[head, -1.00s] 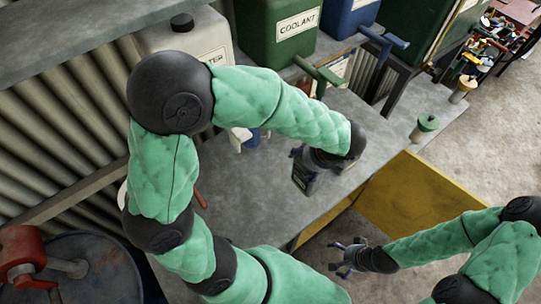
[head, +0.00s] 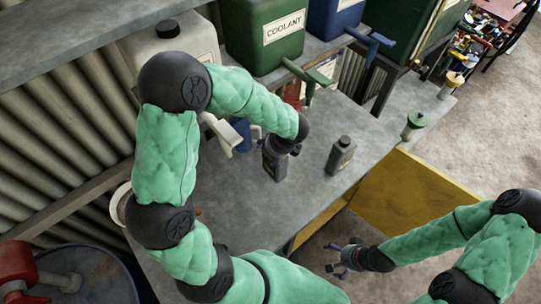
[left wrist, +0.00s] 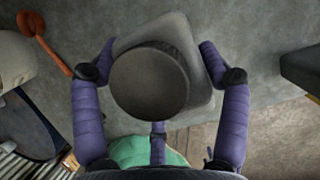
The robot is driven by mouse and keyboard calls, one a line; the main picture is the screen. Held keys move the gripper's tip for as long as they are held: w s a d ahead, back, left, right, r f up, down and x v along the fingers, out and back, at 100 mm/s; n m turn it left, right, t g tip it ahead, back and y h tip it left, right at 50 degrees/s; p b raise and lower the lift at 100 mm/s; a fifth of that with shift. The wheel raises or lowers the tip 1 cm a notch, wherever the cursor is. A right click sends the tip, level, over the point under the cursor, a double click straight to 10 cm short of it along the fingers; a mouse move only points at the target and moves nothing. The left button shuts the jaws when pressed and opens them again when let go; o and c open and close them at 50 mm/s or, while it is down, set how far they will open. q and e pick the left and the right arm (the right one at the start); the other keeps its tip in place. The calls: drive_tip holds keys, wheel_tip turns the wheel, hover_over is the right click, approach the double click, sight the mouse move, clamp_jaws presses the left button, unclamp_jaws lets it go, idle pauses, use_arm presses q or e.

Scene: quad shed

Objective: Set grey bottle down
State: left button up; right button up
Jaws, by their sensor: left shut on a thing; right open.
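A grey bottle (head: 271,168) is in my left gripper (head: 279,150), above or on the grey bench; I cannot tell whether its base touches. The left wrist view shows its round dark cap (left wrist: 150,83) and grey shoulder (left wrist: 200,104) between the purple fingers of the left gripper (left wrist: 158,58). A second grey bottle (head: 341,157) with a dark cap stands upright on the bench to the right, apart from the gripper. My right gripper (head: 345,258) is open and empty, low beyond the bench's front edge.
The bench (head: 310,190) is clear around the held bottle. Green (head: 265,35) and blue (head: 333,17) canisters with taps stand on the shelf behind. A green-topped container (head: 414,124) stands at the bench's right. A yellow panel (head: 400,195) is at the front.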

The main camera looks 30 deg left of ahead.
sight(278, 174)
use_arm(q)
drive_tip(key=shift+w+a+f, duration=0.1)
drive_tip(key=shift+a+f, duration=0.05)
drive_tip(key=shift+a, duration=0.05)
drive_tip(key=shift+w+a+f, duration=0.1)
drive_tip(key=shift+a+f, duration=0.05)
drive_tip(key=shift+f, duration=1.6)
drive_tip(key=shift+f+b, duration=0.15)
drive_tip(key=shift+b, duration=0.2)
drive_tip(key=o, duration=1.7)
